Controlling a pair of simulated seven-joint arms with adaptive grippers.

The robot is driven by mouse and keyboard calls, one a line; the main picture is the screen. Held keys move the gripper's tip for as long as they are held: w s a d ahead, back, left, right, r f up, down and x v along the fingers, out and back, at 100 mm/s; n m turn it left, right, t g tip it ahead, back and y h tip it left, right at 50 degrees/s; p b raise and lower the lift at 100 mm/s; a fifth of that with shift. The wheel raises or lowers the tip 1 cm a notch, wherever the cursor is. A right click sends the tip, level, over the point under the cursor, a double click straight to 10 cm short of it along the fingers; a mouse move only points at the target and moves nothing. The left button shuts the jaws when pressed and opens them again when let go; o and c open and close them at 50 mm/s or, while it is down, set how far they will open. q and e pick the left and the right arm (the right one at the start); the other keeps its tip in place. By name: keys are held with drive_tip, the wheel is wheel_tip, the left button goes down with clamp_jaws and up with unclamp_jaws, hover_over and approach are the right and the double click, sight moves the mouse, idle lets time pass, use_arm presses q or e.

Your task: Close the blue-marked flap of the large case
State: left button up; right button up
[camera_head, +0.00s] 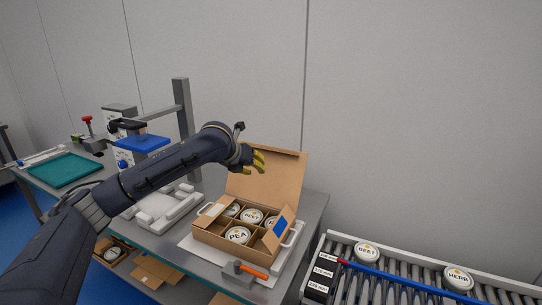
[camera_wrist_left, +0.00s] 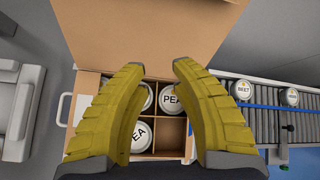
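The large case (camera_head: 222,239) is an open brown cardboard box on the table, with its big back lid standing up. White tubs sit in its compartments, among them one marked PEA (camera_head: 237,235). The blue-marked flap (camera_head: 281,227) stands open at the case's right side. A plain flap (camera_head: 213,209) shows at the left side. My left gripper (camera_head: 259,161) is in front of the raised lid, above the case. In the left wrist view its yellow fingers (camera_wrist_left: 159,75) are apart with nothing between them, over the tubs. My right gripper is not in view.
A tool with an orange handle (camera_head: 252,271) lies before the case. A roller conveyor (camera_head: 378,290) with tubs marked BEET (camera_head: 367,252) and HERB (camera_head: 458,278) runs at the right. A machine with a blue top (camera_head: 143,145) stands at the back left.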

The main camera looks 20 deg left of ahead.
use_arm(q)
drive_tip(key=w+d+r+t, duration=0.2)
drive_tip(key=w+d+r, duration=0.1)
drive_tip(key=w+d, duration=0.1)
drive_tip(key=shift+w+d+r+m+y, duration=0.2)
drive_tip(key=shift+m+y, duration=0.2)
drive_tip(key=shift+o, duration=0.2)
